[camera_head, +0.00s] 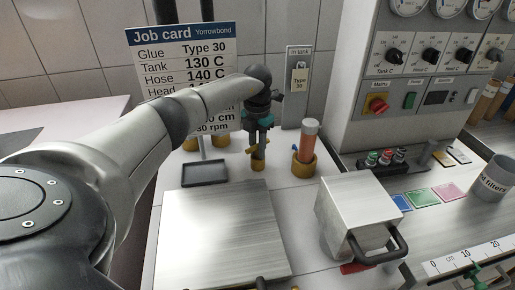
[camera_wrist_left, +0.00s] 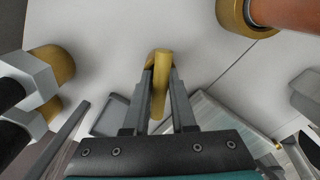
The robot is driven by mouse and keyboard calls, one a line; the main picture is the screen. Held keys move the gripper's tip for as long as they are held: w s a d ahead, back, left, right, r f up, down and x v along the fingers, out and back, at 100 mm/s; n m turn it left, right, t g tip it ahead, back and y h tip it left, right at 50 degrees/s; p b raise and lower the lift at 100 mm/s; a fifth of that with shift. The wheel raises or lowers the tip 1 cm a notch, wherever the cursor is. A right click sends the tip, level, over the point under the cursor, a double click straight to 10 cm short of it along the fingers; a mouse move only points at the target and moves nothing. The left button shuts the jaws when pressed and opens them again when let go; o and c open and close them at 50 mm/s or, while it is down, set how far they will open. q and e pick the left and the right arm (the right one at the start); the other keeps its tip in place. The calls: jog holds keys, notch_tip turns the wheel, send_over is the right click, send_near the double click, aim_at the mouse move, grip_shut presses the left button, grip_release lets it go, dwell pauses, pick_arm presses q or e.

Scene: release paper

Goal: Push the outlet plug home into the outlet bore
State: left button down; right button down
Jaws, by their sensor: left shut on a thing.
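My left gripper (camera_head: 258,155) points down at the back of the white worktop, beside the job card. In the left wrist view its two fingers (camera_wrist_left: 160,82) are closed on a brass rod, which I take to be the outlet plug (camera_wrist_left: 161,88). A wider brass piece shows at the rod's far end, between the fingertips. In the head view brass shows just below the fingers (camera_head: 258,167). I cannot pick out the outlet bore, or tell how deep the plug sits. My right gripper is not in view.
An orange cylinder in a brass cup (camera_head: 304,163) stands close to the right of the gripper. A dark tray (camera_head: 205,173) lies to the left. A flat metal plate (camera_head: 222,235) and a metal box with a black handle (camera_head: 357,207) lie in front. A control cabinet (camera_head: 410,80) stands at right.

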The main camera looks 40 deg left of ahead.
pick_arm(q)
jog(key=shift+r+p, duration=1.55)
jog(key=shift+r, duration=0.15)
jog(key=shift+p, duration=0.3)
dwell(0.8)
jog(key=shift+f+b, duration=1.2)
jog(key=shift+f, duration=0.5)
jog(key=c, duration=0.7)
grip_release()
jog(key=shift+o, duration=0.2)
notch_tip(320, 180, up, 15)
jog(key=shift+r+p, duration=0.15)
jog(key=shift+p, duration=0.3)
jog(key=shift+d, duration=0.1)
